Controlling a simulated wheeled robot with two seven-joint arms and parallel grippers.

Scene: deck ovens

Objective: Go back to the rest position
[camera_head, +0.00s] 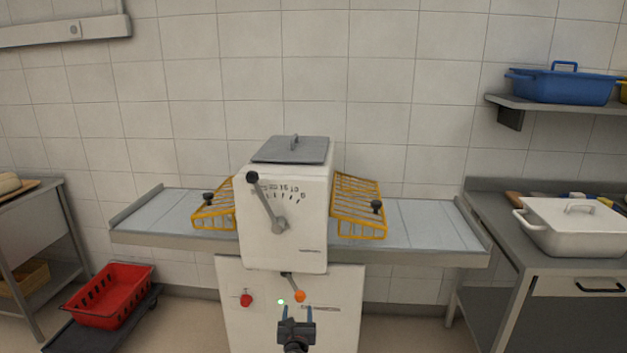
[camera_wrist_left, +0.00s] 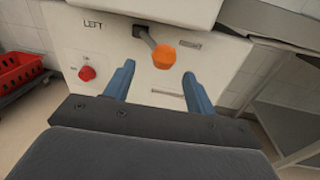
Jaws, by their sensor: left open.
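My left gripper (camera_head: 298,312) is in the lower middle of the head view, in front of the white machine's lower panel. Its two blue fingers are apart with nothing between them, as the left wrist view (camera_wrist_left: 160,88) also shows. An orange knob (camera_head: 300,296) on a short lever sits just beyond the fingertips; in the left wrist view the orange knob (camera_wrist_left: 164,57) appears above the gap, and I cannot tell whether they touch. The white machine (camera_head: 283,225) stands in the middle with a dial and a black-knobbed lever (camera_head: 265,204). My right gripper is not in view.
A red knob (camera_head: 246,299) is on the panel's left. Yellow wire guards (camera_head: 358,207) flank the machine over a long grey belt table (camera_head: 430,225). A red crate (camera_head: 108,296) stands low at left. A counter with a white lidded container (camera_head: 570,228) is at right.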

